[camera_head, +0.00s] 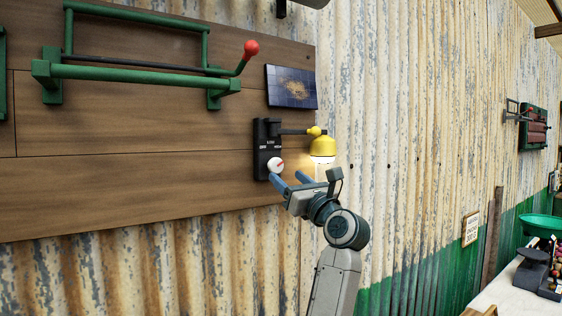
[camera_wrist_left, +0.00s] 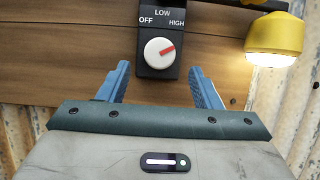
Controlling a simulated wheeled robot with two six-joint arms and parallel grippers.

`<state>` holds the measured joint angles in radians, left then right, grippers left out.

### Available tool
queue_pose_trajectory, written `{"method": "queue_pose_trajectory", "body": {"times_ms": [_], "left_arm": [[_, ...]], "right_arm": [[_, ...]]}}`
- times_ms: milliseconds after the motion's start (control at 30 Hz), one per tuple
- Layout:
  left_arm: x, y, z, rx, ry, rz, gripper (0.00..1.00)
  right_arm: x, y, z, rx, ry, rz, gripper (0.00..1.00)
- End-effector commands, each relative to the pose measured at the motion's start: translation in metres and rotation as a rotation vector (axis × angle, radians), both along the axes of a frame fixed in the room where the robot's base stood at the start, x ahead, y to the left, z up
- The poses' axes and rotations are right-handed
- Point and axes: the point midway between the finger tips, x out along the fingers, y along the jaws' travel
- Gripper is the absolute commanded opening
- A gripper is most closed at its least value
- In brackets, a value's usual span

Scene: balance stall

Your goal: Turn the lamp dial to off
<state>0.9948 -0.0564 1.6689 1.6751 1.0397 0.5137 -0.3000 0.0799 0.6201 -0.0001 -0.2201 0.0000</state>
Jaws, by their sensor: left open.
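The lamp dial (camera_wrist_left: 160,52) is a round white knob with a red pointer, on a black plate (camera_wrist_left: 160,16) marked OFF, LOW and HIGH. In the left wrist view the pointer is turned to the upper right, towards HIGH. The dial also shows in the head view (camera_head: 275,165). The yellow lamp (camera_head: 323,146) beside it is lit; it also shows in the left wrist view (camera_wrist_left: 275,36). My left gripper (camera_wrist_left: 160,78) is open and empty, its blue fingers spread to either side just below the dial. It also shows in the head view (camera_head: 287,182). My right gripper is out of view.
The plate is fixed to a wooden board (camera_head: 130,160) on a corrugated wall (camera_head: 420,100). A green rail with a red-knobbed crank (camera_head: 251,49) and a dark panel (camera_head: 291,87) are above. The lamp's arm reaches right from the plate, close to my gripper.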

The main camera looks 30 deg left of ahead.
Motion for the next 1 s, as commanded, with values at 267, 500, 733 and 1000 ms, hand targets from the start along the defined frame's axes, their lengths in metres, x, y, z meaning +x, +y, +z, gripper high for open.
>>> {"method": "queue_pose_trajectory", "body": {"times_ms": [267,500,733,1000], "left_arm": [[0.013,0.032,0.017,0.002,0.002,0.001,0.59],[0.016,0.038,0.016,0.0,0.0,-0.001,0.59],[0.016,0.038,0.016,0.001,0.0,0.0,0.43],[0.015,0.037,0.016,0.001,-0.001,0.0,0.15]], "right_arm": [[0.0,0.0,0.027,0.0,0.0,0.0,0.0],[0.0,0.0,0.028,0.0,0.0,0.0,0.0],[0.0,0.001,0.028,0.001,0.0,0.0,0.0],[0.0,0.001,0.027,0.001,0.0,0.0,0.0]]}}
